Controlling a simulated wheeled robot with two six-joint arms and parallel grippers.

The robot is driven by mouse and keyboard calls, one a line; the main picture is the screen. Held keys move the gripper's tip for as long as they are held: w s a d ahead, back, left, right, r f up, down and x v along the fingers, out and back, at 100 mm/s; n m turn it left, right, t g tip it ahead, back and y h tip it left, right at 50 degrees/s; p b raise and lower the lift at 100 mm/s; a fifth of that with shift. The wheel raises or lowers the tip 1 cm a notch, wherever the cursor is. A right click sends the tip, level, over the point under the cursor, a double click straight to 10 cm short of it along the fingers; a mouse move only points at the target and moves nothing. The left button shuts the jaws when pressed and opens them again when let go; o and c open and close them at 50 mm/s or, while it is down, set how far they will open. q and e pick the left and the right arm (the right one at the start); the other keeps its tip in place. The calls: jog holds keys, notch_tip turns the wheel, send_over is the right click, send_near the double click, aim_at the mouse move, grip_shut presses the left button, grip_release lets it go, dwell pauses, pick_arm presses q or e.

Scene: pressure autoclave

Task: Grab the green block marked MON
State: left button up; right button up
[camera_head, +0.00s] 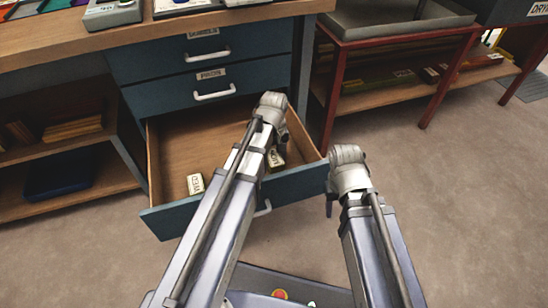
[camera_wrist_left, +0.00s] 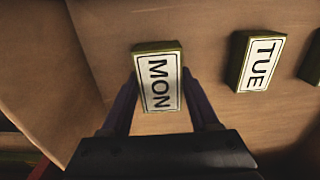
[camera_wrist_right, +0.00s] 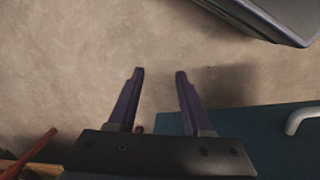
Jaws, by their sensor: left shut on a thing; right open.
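The green block marked MON (camera_wrist_left: 158,68) lies between the fingers of my left gripper (camera_wrist_left: 160,84) in the left wrist view, its white label facing the camera. The fingers are shut on its sides, above the wooden floor of the open drawer (camera_head: 170,160). A gap under the block cannot be made out. In the head view my left arm reaches into the drawer and hides its own fingers. My right gripper (camera_wrist_right: 160,73) is open and empty, outside the drawer, with carpet behind its fingertips.
A green block marked TUE (camera_wrist_left: 260,60) lies right of MON, and another block (camera_wrist_left: 314,60) is cut off at the edge. In the head view a labelled block (camera_head: 195,184) lies near the drawer front. A red-framed rack (camera_head: 440,90) stands at the right.

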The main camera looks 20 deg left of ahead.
aim_at(274, 157)
pick_arm(q)
notch_tip(274, 157, up, 7)
jog(key=p, duration=0.6)
jog(key=shift+r, duration=0.1)
